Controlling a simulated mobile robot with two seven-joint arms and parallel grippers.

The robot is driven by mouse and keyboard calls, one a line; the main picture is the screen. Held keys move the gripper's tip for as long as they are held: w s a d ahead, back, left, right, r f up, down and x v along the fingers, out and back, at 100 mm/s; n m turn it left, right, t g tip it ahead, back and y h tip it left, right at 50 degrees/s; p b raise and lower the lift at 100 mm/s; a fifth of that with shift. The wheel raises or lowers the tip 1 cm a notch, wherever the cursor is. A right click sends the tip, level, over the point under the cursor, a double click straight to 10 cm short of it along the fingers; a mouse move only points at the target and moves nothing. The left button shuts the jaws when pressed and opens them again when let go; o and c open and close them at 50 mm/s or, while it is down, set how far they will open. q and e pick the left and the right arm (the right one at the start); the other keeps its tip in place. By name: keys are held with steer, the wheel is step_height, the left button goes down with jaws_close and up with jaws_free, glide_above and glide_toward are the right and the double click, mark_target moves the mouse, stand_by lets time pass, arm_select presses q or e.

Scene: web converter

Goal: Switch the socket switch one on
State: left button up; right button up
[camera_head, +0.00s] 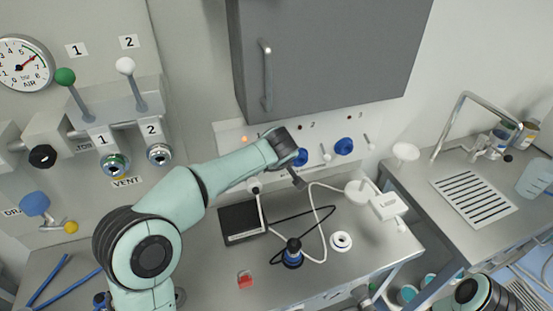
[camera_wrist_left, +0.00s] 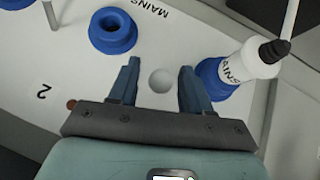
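The white socket panel (camera_head: 232,130) runs along the wall under the grey cabinet. My left gripper (camera_wrist_left: 160,82) is open; in the head view the gripper (camera_head: 284,166) is at the panel and hides this switch. A white MAINS plug (camera_wrist_left: 243,65) sits in a blue socket to the right. An empty blue socket (camera_wrist_left: 112,31) is at upper left. My right gripper is out of view.
An orange lamp (camera_head: 245,139) shows bright on the panel; the lamps by 2 (camera_head: 299,127) and 3 (camera_head: 348,117) look dark. Another switch (camera_head: 325,152) stands nearby. A black plate (camera_head: 242,222) and cables lie on the bench below. The cabinet (camera_head: 320,60) overhangs the panel.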

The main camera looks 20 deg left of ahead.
arm_select(q)
steer(key=v, duration=1.3)
steer(key=shift+r, duration=0.15)
steer(key=shift+s+d, duration=0.1)
steer(key=shift+s, duration=0.05)
